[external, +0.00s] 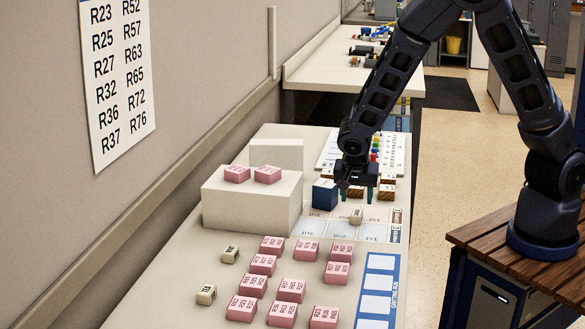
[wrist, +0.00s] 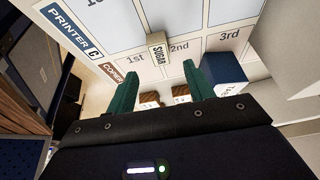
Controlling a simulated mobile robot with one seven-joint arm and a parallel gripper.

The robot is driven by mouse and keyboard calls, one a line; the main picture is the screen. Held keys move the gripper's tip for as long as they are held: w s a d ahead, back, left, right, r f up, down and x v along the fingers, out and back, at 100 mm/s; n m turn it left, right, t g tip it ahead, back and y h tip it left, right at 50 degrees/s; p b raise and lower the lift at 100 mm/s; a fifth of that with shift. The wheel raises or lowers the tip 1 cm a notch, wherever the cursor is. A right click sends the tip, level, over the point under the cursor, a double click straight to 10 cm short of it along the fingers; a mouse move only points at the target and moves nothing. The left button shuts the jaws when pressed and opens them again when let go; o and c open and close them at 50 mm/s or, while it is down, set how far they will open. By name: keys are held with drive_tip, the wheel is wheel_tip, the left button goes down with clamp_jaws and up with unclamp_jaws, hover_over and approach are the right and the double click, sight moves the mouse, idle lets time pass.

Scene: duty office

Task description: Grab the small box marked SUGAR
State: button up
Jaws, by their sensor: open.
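The small cream box marked SUGAR (wrist: 157,52) lies on the printed grid sheet in the wrist view, at the line between the 1st and 2nd cells. In the external view a small cream box (external: 356,216) sits on the sheet just in front of and below my gripper (external: 357,191); its label is too small to read there. My gripper's green fingers (wrist: 160,70) are apart with nothing held between them. In the wrist view the box appears just beyond the gap between the fingertips, not between them.
A dark blue box (external: 325,194) stands left of my gripper, close to one finger in the wrist view (wrist: 226,70). Brown-and-white boxes (external: 387,191) lie behind. Several pink boxes (external: 297,290) and two cream boxes (external: 230,254) lie nearer. A white block (external: 250,203) stands left.

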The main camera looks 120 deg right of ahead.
sight(357, 213)
drive_tip(key=shift+x, duration=3.2)
drive_tip(key=shift+w+a+f, duration=0.1)
drive_tip(key=shift+w+a, duration=0.05)
drive_tip(key=shift+c, duration=0.4)
drive_tip(key=c, duration=1)
